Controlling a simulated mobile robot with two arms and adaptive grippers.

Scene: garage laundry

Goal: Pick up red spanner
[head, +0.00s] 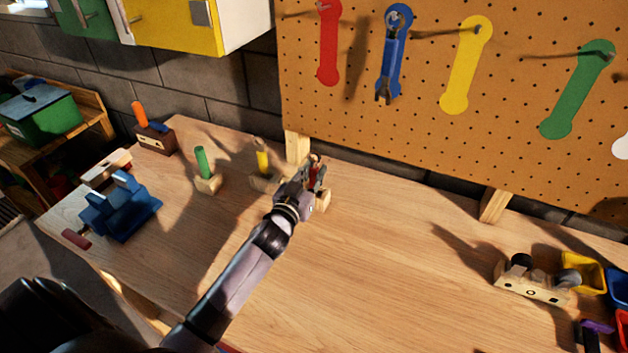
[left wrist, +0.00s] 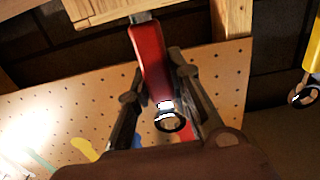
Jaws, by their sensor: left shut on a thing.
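The red spanner (head: 315,171) stands at the back of the wooden bench, mostly hidden by my left gripper (head: 316,180). In the left wrist view the red spanner (left wrist: 149,48) shows a long red handle with a shiny metal ring at one end. My left gripper (left wrist: 153,80) is shut on it, one finger on each side of the handle. A small wooden block (head: 323,200) is right by the gripper. I cannot tell whether the spanner still sits in it. My right gripper is not in view.
Yellow (head: 262,158) and green (head: 202,163) tools stand in wooden blocks to the left, near a blue vise (head: 120,208). The pegboard (head: 430,130) rises close behind, with a blue spanner (head: 394,50) hanging on it. The bench middle is clear.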

